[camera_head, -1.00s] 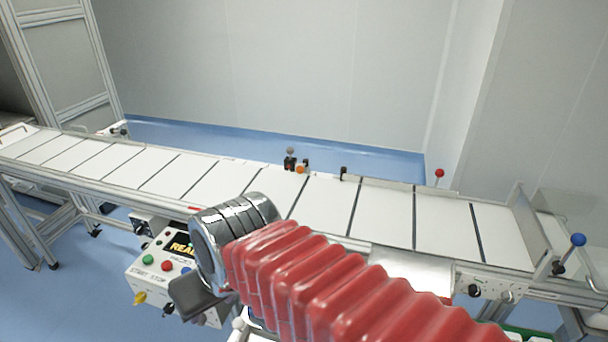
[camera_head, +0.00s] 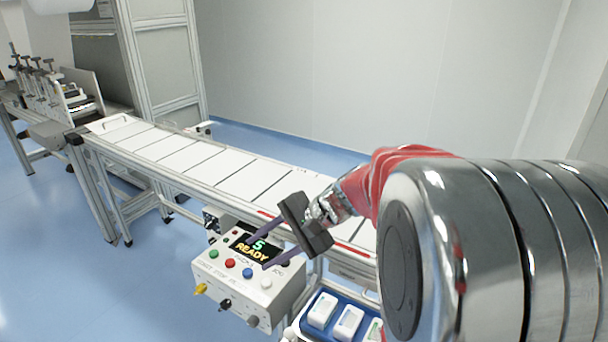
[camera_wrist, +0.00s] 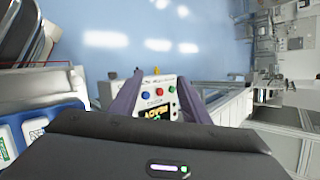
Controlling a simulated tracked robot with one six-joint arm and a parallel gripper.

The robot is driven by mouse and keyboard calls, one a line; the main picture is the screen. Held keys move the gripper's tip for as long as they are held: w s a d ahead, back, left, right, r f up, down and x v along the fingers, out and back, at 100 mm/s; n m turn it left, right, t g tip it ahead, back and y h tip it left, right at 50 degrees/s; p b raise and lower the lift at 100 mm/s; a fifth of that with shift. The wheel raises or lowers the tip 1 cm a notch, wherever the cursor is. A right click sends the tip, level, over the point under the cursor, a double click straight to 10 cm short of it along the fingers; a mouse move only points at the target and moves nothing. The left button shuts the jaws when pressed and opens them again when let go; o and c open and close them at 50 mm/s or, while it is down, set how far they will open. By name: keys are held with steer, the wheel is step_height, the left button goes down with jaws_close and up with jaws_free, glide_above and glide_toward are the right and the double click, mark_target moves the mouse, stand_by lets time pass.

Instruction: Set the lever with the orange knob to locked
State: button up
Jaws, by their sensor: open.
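I cannot tell whether the fingers touch the box.
The white conveyor (camera_head: 190,158) runs from the back left to behind my arm. A blue tray (camera_head: 334,332) with white items stands right of the box. A machine (camera_head: 65,95) stands at the far left. Blue floor (camera_head: 80,290) lies clear at the left.

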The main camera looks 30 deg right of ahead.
steer(key=w+d+f+m+t+h, duration=0.1)
steer(key=d+m, duration=0.4)
steer(key=d, duration=0.6)
steer(key=w+d+f+m+t+h, duration=0.1)
steer(key=w+d+f+m+t, duration=0.2)
steer(key=d, duration=0.9)
steer(key=w+d+f+m+t+h, duration=0.2)
steer(key=d+m+t, duration=0.4)
steer(key=d, duration=0.5)
steer(key=shift+w+d+f+m, duration=0.2)
steer(key=shift+w+f+m, duration=0.1)
steer(key=shift+f+m, duration=0.2)
steer(key=shift+w+d+f+m, duration=0.2)
steer(key=shift+w+f+m, duration=0.05)
steer(key=shift+f+m, duration=0.25)
steer(key=s+d+f+m+h, duration=0.1)
steer(key=d+m+h, duration=0.1)
steer(key=d, duration=0.2)
steer(key=s+d+f+m+t+h, duration=0.1)
steer(key=s+d+f, duration=0.1)
steer(key=d, duration=0.2)
steer(key=s+d+f+m+t+h, duration=0.1)
steer(key=s+d+m+h, duration=0.1)
steer(key=d, duration=0.2)
steer(key=shift+s+d+f+m+h, duration=0.1)
steer(key=shift+d+f+m+h, duration=0.1)
steer(key=shift+f+m+h, duration=0.1)
